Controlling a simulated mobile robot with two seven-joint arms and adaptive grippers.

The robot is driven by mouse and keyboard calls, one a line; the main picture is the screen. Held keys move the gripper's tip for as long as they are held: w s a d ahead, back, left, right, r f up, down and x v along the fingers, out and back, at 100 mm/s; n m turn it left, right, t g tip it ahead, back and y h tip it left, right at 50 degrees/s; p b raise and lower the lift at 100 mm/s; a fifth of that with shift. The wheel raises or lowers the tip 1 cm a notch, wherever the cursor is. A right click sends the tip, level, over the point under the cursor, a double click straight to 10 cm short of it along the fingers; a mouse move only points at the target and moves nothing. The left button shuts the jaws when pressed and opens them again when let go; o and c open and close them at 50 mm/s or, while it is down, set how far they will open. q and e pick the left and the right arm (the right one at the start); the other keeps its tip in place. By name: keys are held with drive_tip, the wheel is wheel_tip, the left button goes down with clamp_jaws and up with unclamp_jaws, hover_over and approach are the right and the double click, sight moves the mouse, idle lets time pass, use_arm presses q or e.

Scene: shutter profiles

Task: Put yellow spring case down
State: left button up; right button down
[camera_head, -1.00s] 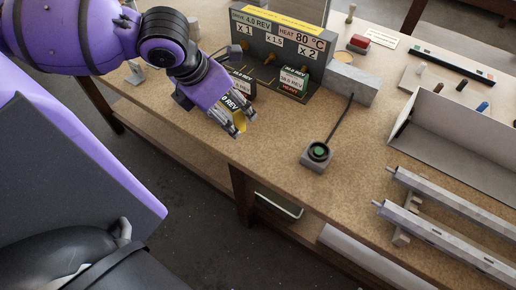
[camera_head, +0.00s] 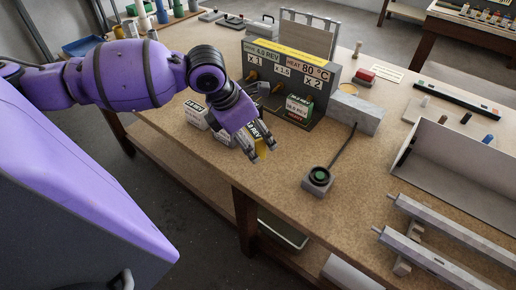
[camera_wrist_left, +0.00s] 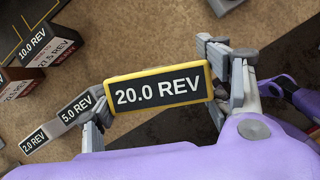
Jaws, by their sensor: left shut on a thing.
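The yellow spring case (camera_wrist_left: 158,88) has a yellow rim and a dark face reading 20.0 REV in the left wrist view. In the head view only a yellow part of it (camera_head: 261,149) shows between the fingers. My left gripper (camera_head: 252,150) is shut on it, with a finger at each end of the case in the wrist view. It is over the workbench (camera_head: 225,170) near its front edge, in front of the dark test stand (camera_head: 290,65). I cannot tell whether the case touches the bench. My right gripper is not in view.
Grey cases (camera_head: 196,114) stand left of my gripper; the wrist view shows labels 5.0 REV (camera_wrist_left: 75,109) and 2.0 REV (camera_wrist_left: 34,141). A case (camera_head: 298,107) sits at the stand. Bare bench lies between.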

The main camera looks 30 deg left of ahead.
use_arm(q)
drive_tip(key=w+f, duration=0.2)
drive_tip(key=f, duration=0.1)
drive_tip(key=w+a+f, duration=0.1)
drive_tip(key=shift+w+a+f, duration=0.1)
drive_tip(key=shift+w+f, duration=0.15)
drive_tip(key=shift+f, duration=0.15)
drive_tip(key=shift+w+a+f, duration=0.1)
drive_tip(key=shift+w+f, duration=0.05)
drive_tip(key=shift+f, duration=0.75)
drive_tip(key=shift+w+f, duration=0.1)
drive_tip(key=shift+f, duration=0.8)
drive_tip(key=shift+f, duration=0.2)
drive_tip(key=o, duration=1.3)
drive_tip(key=shift+o, duration=0.3)
drive_tip(key=shift+r, duration=0.2)
drive_tip(key=p+v, duration=0.1)
drive_tip(key=v, duration=1.1)
